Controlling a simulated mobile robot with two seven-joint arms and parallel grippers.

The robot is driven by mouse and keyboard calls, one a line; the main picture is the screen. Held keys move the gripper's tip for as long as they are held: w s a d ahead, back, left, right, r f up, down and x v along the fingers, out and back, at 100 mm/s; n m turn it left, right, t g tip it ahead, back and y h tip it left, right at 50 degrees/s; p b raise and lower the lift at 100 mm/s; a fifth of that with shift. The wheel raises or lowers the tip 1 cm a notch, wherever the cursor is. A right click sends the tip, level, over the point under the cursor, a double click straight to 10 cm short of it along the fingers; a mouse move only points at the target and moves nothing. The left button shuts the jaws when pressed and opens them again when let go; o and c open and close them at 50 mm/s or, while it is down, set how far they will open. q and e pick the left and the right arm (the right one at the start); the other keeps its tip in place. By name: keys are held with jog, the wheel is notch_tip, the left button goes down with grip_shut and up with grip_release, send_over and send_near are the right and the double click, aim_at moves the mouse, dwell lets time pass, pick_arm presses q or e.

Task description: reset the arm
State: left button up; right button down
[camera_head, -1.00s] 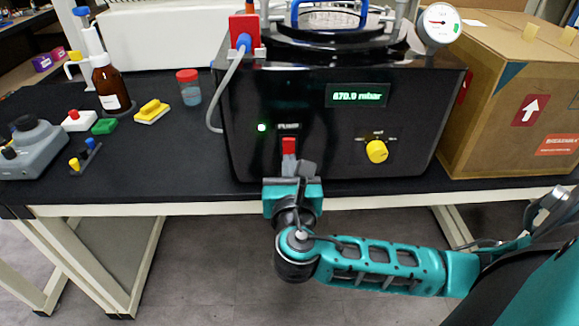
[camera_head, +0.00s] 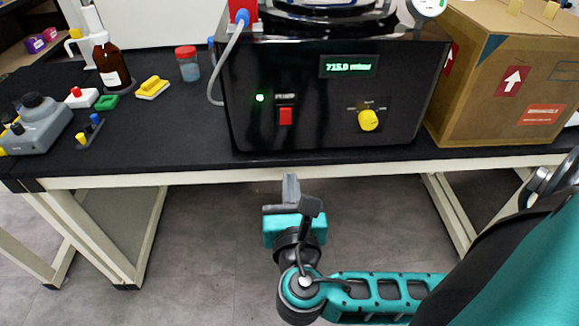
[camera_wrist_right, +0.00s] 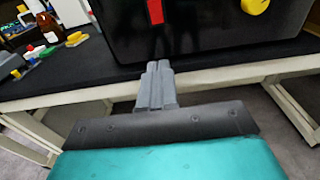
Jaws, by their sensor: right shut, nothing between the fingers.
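My right gripper (camera_head: 290,187) is shut and empty, in front of the bench and below its front edge, apart from the machine. Its closed grey fingers also show in the right wrist view (camera_wrist_right: 158,85). The black freeze dryer (camera_head: 325,95) stands on the bench with a red switch (camera_head: 286,116), a yellow knob (camera_head: 368,120), a lit green light and a display reading about 715 mbar. The left gripper is not in view.
The black bench top (camera_head: 180,125) holds a brown bottle (camera_head: 108,62), a red-capped jar (camera_head: 187,64) and a grey device (camera_head: 36,124) at the left. A cardboard box (camera_head: 505,75) stands at the right. Free floor (camera_head: 210,240) lies below the bench.

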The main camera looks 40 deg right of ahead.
jog(key=shift+s+a, duration=0.15)
jog(key=shift+s, duration=0.05)
jog(key=shift+f, duration=0.1)
dwell(0.4)
jog(key=s+a+f+m+g+y+p, duration=0.1)
jog(key=f+m+y, duration=0.4)
jog(key=m, duration=0.8)
jog(key=s+a+f+m+g+y+p, duration=0.2)
jog(key=s+a+f+m+g+y, duration=0.1)
jog(key=f+m, duration=0.7)
jog(key=a+m+y, duration=0.1)
jog(key=m+y, duration=0.1)
jog(key=m, duration=0.2)
jog(key=shift+s+y, duration=0.4)
